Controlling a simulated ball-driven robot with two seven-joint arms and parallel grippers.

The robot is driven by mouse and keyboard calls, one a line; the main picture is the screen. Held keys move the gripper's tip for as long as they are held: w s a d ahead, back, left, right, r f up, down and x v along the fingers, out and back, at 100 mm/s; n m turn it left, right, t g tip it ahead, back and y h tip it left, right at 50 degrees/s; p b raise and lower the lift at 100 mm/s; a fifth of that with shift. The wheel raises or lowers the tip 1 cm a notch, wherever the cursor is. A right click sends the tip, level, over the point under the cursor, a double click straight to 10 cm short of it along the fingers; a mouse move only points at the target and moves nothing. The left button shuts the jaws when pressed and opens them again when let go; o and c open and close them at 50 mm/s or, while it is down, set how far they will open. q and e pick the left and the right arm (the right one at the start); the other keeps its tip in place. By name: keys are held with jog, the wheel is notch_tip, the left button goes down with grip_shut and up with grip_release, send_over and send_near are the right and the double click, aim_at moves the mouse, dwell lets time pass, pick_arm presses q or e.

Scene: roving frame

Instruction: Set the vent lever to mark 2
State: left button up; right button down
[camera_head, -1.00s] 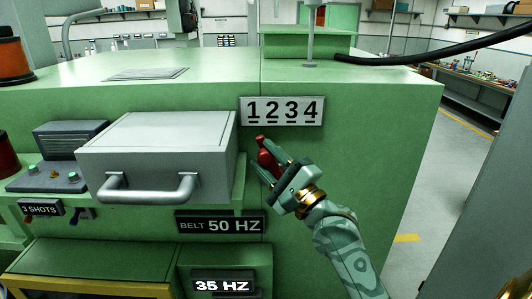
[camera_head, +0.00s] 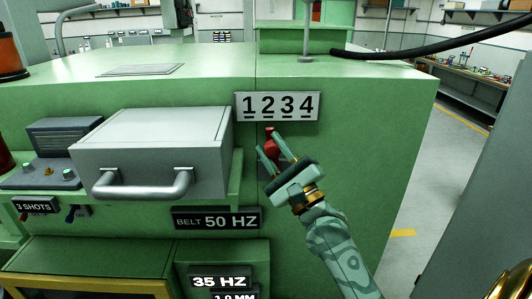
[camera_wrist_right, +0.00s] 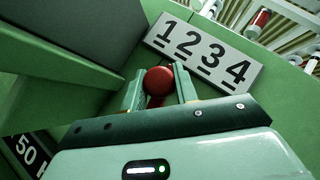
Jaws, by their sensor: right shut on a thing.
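The vent lever (camera_head: 271,149) has a red knob and stands on the green machine's front, just below the number plate (camera_head: 277,106) marked 1 2 3 4. In the head view its top lies under the 2. My right gripper (camera_head: 275,150) is shut on the lever, with its fingers on either side of the knob. In the right wrist view the round red knob (camera_wrist_right: 158,80) sits between the two green fingers, with the plate (camera_wrist_right: 205,52) just beyond. The lever's lower part is hidden by the gripper.
A grey box with a bar handle (camera_head: 145,189) juts out left of the lever. Below it is a BELT 50 HZ sign (camera_head: 217,219). A black cable (camera_head: 440,46) crosses above the machine top. Open floor lies to the right.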

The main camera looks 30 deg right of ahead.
jog(key=c, duration=1.3)
grip_release()
jog(key=shift+c, duration=0.2)
jog(key=shift+s+f, duration=0.25)
jog(key=shift+f, duration=0.05)
jog(key=b+v, duration=0.6)
jog(key=v, duration=0.9)
jog(key=shift+s, duration=0.4)
jog(key=shift+d, duration=0.1)
